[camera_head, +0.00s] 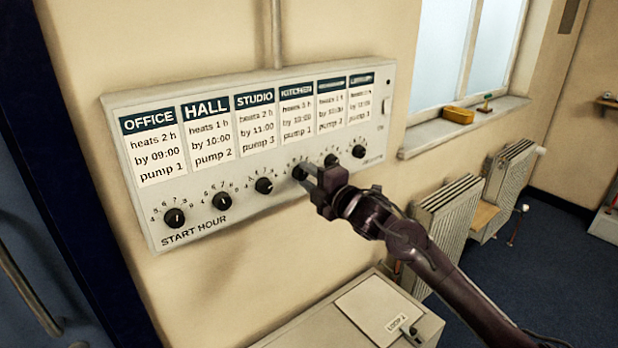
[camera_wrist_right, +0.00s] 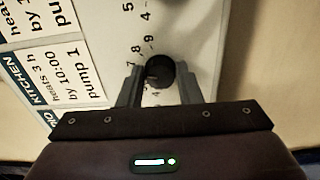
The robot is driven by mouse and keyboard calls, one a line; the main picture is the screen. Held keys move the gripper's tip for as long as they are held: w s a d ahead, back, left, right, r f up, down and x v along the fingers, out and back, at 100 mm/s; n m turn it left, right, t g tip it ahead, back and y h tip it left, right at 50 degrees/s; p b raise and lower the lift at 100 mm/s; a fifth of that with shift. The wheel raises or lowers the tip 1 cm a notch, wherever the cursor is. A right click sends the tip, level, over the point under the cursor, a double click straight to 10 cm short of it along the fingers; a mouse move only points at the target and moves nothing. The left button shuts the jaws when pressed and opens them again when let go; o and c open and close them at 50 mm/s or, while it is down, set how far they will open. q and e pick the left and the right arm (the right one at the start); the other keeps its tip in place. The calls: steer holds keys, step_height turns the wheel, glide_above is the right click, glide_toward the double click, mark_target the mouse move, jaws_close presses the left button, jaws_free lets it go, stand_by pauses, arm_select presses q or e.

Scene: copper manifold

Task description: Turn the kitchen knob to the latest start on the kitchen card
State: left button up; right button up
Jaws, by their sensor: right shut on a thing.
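The kitchen card (camera_head: 297,113) is on the white panel, under a dark heading. In the right wrist view the kitchen card (camera_wrist_right: 62,82) reads "heats 3 h, by 10:00, pump 1". The black kitchen knob (camera_head: 299,172) is below that card, partly hidden by my right gripper (camera_head: 312,181). In the wrist view the knob (camera_wrist_right: 160,73) sits between the two fingers of my right gripper (camera_wrist_right: 160,88), which is shut on it. Printed hour digits, 7, 8 and 9 among them, ring the knob. I cannot clearly read where its pointer stands. My left gripper is out of view.
The white control panel (camera_head: 240,180) has a row of similar knobs, such as the studio knob (camera_head: 264,185) to the left and the rightmost knob (camera_head: 359,151). A pale cabinet (camera_head: 330,325) stands below. Radiators (camera_head: 447,215) and a window sill (camera_head: 460,130) are to the right.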

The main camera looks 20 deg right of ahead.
steer(key=shift+f, duration=0.1)
steer(key=o, duration=0.9)
steer(key=shift+o, duration=0.2)
steer(key=shift+s+d+b, duration=0.15)
steer(key=shift+s+b, duration=0.15)
steer(key=shift+s, duration=0.1)
steer(key=b+v, duration=0.2)
steer(key=v, duration=0.5)
